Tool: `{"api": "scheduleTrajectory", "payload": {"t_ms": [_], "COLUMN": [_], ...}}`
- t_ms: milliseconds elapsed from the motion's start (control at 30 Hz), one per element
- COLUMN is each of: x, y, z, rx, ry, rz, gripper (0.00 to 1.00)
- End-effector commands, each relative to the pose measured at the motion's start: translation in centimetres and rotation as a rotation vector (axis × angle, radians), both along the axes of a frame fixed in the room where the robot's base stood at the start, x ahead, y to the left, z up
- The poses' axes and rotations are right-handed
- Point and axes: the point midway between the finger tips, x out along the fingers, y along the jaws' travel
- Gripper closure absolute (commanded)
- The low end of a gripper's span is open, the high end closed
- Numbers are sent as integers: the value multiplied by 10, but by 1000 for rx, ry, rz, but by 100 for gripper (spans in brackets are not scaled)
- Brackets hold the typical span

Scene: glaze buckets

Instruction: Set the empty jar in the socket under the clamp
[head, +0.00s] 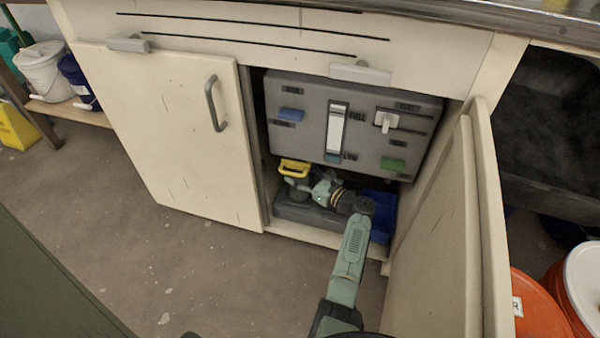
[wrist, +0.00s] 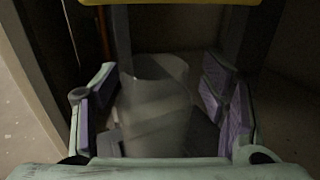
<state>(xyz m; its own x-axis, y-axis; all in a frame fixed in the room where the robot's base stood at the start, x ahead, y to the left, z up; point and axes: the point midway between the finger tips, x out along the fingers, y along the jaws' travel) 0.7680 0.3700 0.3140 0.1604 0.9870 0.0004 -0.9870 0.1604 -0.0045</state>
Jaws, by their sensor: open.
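A translucent, pale jar (wrist: 155,110) stands between the spread fingers of my gripper (wrist: 158,82) in the wrist view. The fingers are open, with purple pads at both sides of the jar. A gap shows on the right; contact on the left is unclear. The yellow clamp (head: 294,167) is inside the open cabinet, and a yellow edge (wrist: 170,3) crosses the top of the wrist view, beyond and above the jar. In the head view my gripper (head: 299,187) is low in the cabinet, just below the clamp. The socket and the jar's base are hidden.
A grey panel (head: 300,112) with a gauge, blue and green tabs and a white handle hangs above my arm. A blue bin (head: 383,222) lies right of my wrist. The open door (head: 440,240) bounds the right; the closed door (head: 170,130) bounds the left.

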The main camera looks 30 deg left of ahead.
Motion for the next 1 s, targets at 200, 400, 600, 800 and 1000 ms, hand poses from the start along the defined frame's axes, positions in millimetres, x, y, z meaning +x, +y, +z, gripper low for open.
{"api": "scheduleTrajectory", "payload": {"t_ms": [200,400,600,800,1000], "x": [0,-5,-10,-12,-12], "y": [-3,-35,-64,-74,-74], "z": [5,7,6,3,3], "rx": [0,-1,0,0,0], "ry": [0,1,0,-1,-1], "rz": [-1,-4,-3,0,0], "gripper": [34,34,34,34,34]}}
